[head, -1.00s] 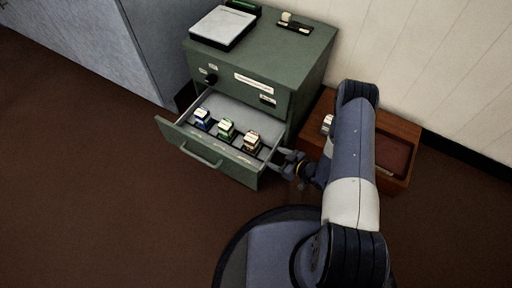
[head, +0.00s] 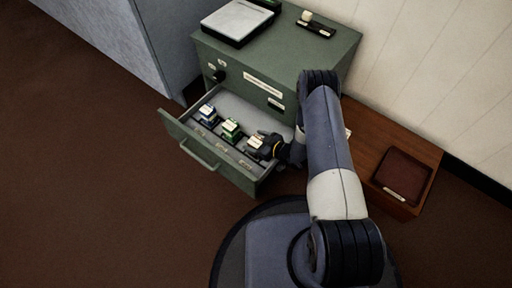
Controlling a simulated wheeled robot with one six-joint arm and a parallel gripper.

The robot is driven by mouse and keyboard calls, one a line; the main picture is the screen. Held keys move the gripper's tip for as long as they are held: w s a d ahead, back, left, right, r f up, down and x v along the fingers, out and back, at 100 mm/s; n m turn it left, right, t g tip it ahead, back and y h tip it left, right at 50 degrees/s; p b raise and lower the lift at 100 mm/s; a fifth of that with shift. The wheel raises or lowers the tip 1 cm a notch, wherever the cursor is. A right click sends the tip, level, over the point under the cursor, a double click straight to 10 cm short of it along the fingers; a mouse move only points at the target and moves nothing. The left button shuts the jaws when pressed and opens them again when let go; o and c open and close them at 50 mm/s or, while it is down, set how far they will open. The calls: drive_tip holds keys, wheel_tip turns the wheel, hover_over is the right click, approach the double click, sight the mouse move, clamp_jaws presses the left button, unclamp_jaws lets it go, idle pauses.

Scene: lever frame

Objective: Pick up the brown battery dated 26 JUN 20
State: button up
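The open drawer (head: 190,152) of a green cabinet holds three small batteries with pale tops in a row. The blue one (head: 206,112) is at the left, the green one (head: 231,128) in the middle and the brown one (head: 254,142) at the right. Their dates are too small to read. My gripper (head: 262,144) is in the drawer's right end, right at the brown battery, and hides part of it. I cannot tell whether its fingers are open or touch the battery.
A pale flat-topped device (head: 238,21) and a black strip with a light knob (head: 315,24) are on the cabinet top (head: 290,50). A wooden stand (head: 362,140) at the right bears a dark red-brown tray (head: 402,174) with a small label. The floor in front is clear.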

drive_tip(key=c, duration=1.4)
drive_tip(key=shift+r, duration=0.15)
